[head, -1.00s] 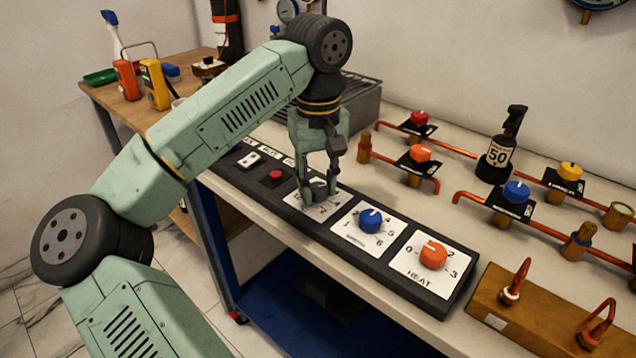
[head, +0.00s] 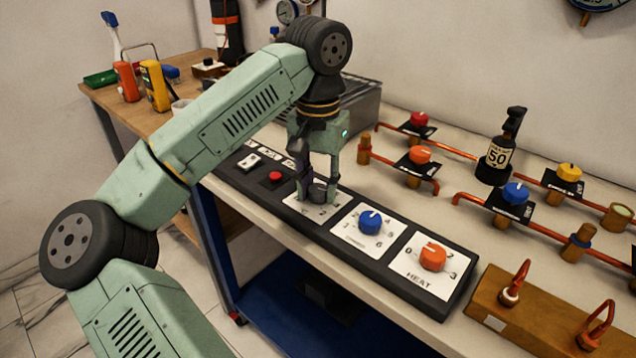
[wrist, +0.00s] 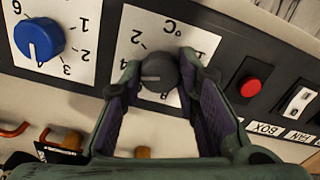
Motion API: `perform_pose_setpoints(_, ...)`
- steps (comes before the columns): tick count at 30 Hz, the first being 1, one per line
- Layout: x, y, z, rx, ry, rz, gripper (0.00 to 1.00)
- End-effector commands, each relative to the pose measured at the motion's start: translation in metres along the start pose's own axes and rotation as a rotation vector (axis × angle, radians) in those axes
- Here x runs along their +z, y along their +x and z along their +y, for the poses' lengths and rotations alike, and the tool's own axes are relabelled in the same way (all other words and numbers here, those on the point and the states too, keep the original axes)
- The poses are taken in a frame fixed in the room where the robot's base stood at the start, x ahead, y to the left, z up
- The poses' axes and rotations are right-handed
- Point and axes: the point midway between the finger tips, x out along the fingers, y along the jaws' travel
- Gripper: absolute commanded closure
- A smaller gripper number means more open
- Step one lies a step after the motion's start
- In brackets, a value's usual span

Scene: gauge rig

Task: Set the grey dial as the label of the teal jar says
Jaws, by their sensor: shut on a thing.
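The grey dial (head: 318,187) sits on a white scale plate on the black control panel, left of the blue dial. In the wrist view the grey dial (wrist: 158,71) is between my two fingers, with a pale pointer line toward the left of the picture. My gripper (wrist: 161,78) is shut on the dial, one finger on each side; in the head view my gripper (head: 319,192) points down onto it. The plate's numbers appear upside down in the wrist view and are partly covered by my fingers. I see no teal jar in either current view.
The blue dial (head: 370,222) and the orange dial (head: 433,257) are to the right on the panel. A red button (head: 275,177) is to the left. A black bottle (head: 499,150) labelled 50 stands among copper pipes with valves behind.

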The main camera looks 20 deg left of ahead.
Motion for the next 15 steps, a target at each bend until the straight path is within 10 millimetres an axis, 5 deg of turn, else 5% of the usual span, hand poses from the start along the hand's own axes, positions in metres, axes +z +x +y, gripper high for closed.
perform_pose_setpoints(15,0.0001,0.0003,0.0001,0.0,0.043,-0.001,0.99)
